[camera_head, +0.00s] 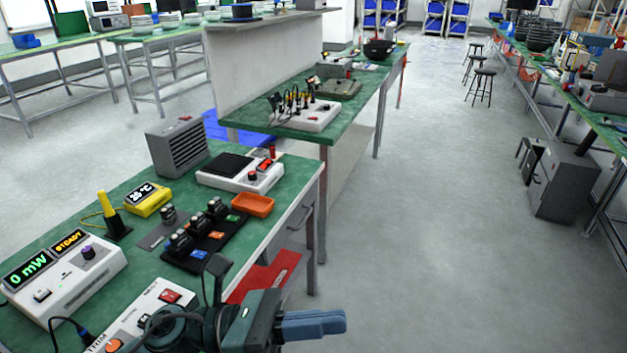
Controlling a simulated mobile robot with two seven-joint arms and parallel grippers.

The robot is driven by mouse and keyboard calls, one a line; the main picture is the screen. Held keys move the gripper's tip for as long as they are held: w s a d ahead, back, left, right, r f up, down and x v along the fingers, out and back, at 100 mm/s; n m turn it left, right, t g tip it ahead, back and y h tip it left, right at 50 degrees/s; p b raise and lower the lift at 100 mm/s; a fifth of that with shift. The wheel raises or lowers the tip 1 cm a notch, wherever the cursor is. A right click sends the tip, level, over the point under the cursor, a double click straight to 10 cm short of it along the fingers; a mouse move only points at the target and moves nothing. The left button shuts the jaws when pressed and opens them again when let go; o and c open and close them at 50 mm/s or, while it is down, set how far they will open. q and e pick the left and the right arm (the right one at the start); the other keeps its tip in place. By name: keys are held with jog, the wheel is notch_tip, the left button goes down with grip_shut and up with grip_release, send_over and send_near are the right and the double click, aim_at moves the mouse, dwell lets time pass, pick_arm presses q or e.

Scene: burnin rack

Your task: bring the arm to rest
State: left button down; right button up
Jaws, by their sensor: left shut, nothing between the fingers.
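My left gripper (325,323) is at the bottom middle of the head view. Its blue-grey fingers are together, point to the right and hold nothing. It hangs past the front edge of the green-topped bench (296,180), over the grey floor. Part of my left arm lies behind it at the bottom, over the near end of the bench, and covers part of a white box with a red switch (170,297). My right gripper does not show.
The bench carries a meter reading 0 mW (70,275), a yellow temperature display (149,199), a black rack with modules (205,236), an orange tray (253,205), a white device (240,172) and a grey finned box (177,146).

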pick_arm(q)
jog(key=w+a+f+n+t+y+p, duration=0.1)
jog(key=w+a+f+n+t+y, duration=0.25)
jog(key=n+t, duration=0.8)
jog(key=w+a+f+n+t+y+p, duration=0.15)
jog(key=w+a+n+t+y, duration=0.3)
jog(key=n, duration=1.35)
jog(key=s+a+f+n+g+y, duration=0.2)
jog(key=s+a+f+n+y, duration=0.1)
jog(key=f+n, duration=0.5)
jog(key=s+a+f+n+g+y, duration=0.3)
jog(key=s+a+f+n+y, duration=0.1)
jog(key=s+f+n, duration=0.3)
notch_tip(320, 180, down, 4)
jog(key=shift+s+f+n+y, duration=0.15)
jog(key=shift+n+y, duration=0.75)
jog(key=shift+n, duration=0.25)
jog(key=shift+a, duration=0.2)
